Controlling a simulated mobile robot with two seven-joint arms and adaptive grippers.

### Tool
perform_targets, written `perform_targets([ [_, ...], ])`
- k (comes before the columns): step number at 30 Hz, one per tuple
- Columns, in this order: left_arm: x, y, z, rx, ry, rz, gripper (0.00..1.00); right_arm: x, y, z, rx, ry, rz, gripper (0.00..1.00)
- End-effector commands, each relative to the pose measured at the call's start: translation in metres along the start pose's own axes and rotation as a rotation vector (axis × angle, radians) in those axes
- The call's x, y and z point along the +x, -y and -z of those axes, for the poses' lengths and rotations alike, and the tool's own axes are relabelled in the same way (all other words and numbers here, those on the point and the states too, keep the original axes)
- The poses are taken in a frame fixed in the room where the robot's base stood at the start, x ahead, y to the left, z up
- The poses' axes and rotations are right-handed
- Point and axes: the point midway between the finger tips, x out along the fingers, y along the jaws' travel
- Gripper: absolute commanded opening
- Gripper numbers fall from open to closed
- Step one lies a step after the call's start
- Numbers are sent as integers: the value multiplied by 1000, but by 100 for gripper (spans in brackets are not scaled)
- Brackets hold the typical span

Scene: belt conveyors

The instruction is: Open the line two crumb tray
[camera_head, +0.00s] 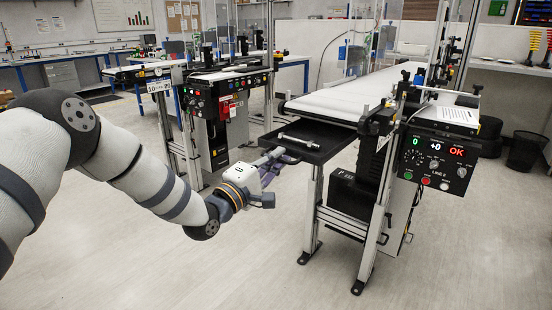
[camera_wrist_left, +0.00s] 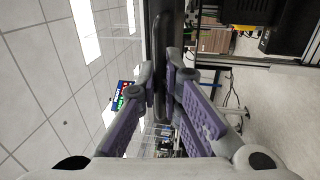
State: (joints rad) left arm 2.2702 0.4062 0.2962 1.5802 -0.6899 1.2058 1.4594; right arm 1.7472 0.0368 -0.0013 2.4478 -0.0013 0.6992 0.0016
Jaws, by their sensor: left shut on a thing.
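The line two crumb tray (camera_head: 325,133) is a shallow black tray under the left end of the line two conveyor. It sticks out from beneath the belt toward the left, and a silvery rod-like piece (camera_head: 298,141) shows over it. My left gripper (camera_head: 273,157) is at the tray's near left edge. In the left wrist view its purple fingers (camera_wrist_left: 166,88) are shut on a dark bar, the tray's handle (camera_wrist_left: 162,45). The fingers partly hide the handle. My right gripper is not in view.
The line two conveyor (camera_head: 335,99) stands on metal legs, with its control box (camera_head: 436,161) on the right, reading 0, +0 and OK. Another conveyor with a control panel (camera_head: 226,100) stands behind on the left. The floor (camera_head: 250,255) in front is clear.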

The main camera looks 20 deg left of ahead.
Motion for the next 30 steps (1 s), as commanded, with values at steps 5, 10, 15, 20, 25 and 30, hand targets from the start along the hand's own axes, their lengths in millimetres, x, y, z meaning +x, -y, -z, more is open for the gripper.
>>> perform_targets([
  [5,0,-1,0,0,-1,-3,14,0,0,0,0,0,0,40],
  [10,0,-1,0,0,-1,-2,16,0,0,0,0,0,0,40],
  [15,-2,0,0,-1,-1,0,16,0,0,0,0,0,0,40],
  [20,-33,0,1,-5,-3,1,16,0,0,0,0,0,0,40],
  [25,-80,0,1,-2,-4,0,16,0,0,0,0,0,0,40],
  [30,-111,0,1,-1,-2,-1,16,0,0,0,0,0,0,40],
])
